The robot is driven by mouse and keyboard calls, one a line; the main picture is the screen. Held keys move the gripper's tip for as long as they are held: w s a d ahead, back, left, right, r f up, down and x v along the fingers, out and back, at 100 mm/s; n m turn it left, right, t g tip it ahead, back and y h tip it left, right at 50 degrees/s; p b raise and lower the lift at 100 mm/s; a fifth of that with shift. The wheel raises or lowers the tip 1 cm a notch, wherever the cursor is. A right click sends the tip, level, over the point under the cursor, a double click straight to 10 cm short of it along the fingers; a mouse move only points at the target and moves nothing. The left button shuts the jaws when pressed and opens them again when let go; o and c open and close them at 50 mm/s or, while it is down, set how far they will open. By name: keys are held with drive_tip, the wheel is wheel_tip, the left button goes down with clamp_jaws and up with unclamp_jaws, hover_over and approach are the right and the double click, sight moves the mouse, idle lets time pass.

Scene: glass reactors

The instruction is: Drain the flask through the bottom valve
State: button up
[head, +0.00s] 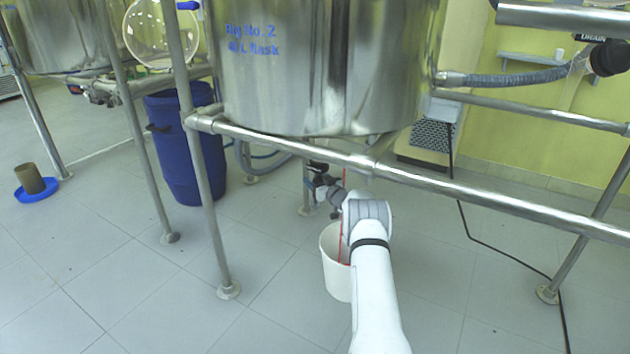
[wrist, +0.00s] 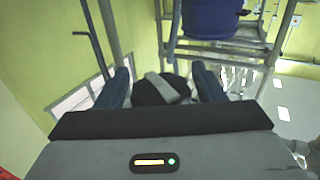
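The steel vessel marked as Rig No. 2 and flask (head: 300,75) hangs in a pipe frame in the head view. My white arm reaches under it, and my gripper (head: 328,190) is beside dark valve parts there. In the wrist view my gripper (wrist: 162,82) has its two fingers wide apart, on either side of a dark round part with a light grey lever (wrist: 164,88). I see no clear contact on the lever. A white bucket (head: 337,281) stands on the floor below. A thin red upright line (head: 343,238) runs down to the bucket; it looks like a liquid stream.
The frame's front rail (head: 450,190) crosses just above my arm. A blue barrel (head: 185,150) stands to the left, and a hose (head: 510,78) runs right from the vessel. A black cable (head: 500,257) lies on the floor. The front left floor is clear.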

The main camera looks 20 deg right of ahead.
drive_tip(key=c, duration=0.7)
drive_tip(key=shift+a, duration=0.35)
drive_tip(key=shift+c, duration=0.8)
drive_tip(key=shift+d, duration=0.2)
drive_tip(key=shift+h, duration=0.3)
drive_tip(key=shift+m, duration=0.3)
drive_tip(key=m+h, duration=0.2)
drive_tip(key=h, duration=0.1)
drive_tip(key=m+g+h, duration=0.1)
drive_tip(key=m+h, duration=0.1)
drive_tip(key=h, duration=0.2)
drive_tip(key=d+m+h, duration=0.1)
drive_tip(key=m+h, duration=0.1)
drive_tip(key=h, duration=0.1)
drive_tip(key=shift+f+m+g+h, duration=0.15)
drive_tip(key=shift+m+g+h, duration=0.25)
drive_tip(key=m+g+h, duration=0.1)
drive_tip(key=h, duration=0.1)
drive_tip(key=m+g+h, duration=0.4)
drive_tip(key=shift+s+d, duration=0.3)
drive_tip(key=shift+s+d+m+g+h, duration=0.1)
drive_tip(key=shift+m+g+h, duration=0.4)
drive_tip(key=shift+m+g, duration=0.15)
drive_tip(key=shift+m+g+h, duration=0.25)
drive_tip(key=shift+g+h, duration=0.05)
drive_tip(key=shift+g, duration=0.15)
